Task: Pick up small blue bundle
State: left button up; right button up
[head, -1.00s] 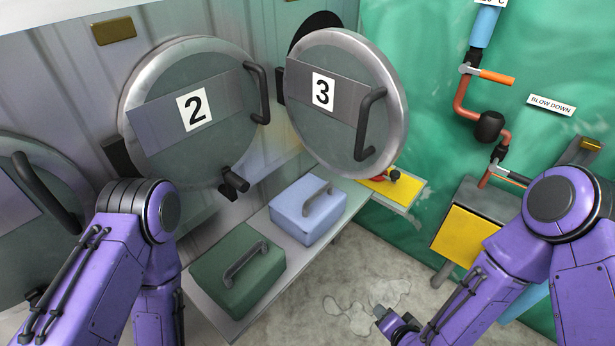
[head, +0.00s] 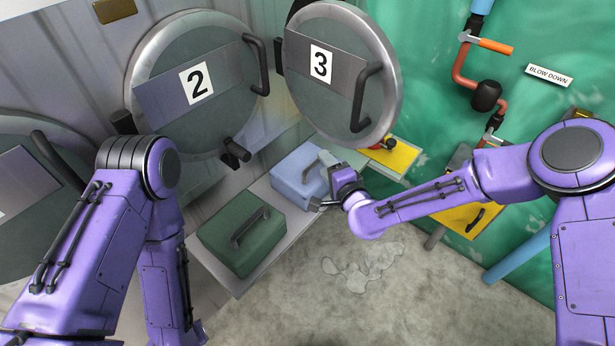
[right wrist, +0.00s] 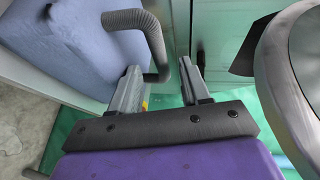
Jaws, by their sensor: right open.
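The small blue bundle (head: 292,181), a pale blue block with a grey bar handle, sits on the bench below door 3 in the head view. It also shows at the upper left of the right wrist view (right wrist: 70,45). My right gripper (head: 322,182) is open at the bundle's right side and partly hides it and its handle. In the right wrist view the handle (right wrist: 152,42) bends down toward the gap between my open fingers (right wrist: 160,72); I cannot tell whether they touch it. My left arm is at the left, but its gripper is out of view.
A dark green bundle (head: 238,240) with a handle sits on the same bench (head: 272,262), nearer to me. Round door 3 (head: 385,60) hangs open above, with door 2 (head: 165,130) beside it. A yellow panel (head: 398,160) lies behind. The floor in front is clear.

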jog(key=shift+x, duration=0.8)
jog(key=shift+s+r, duration=0.1)
jog(key=shift+s, duration=0.05)
grip_shut()
jog(key=shift+a+r, duration=0.1)
jog(key=shift+r, duration=0.05)
dwell(0.5)
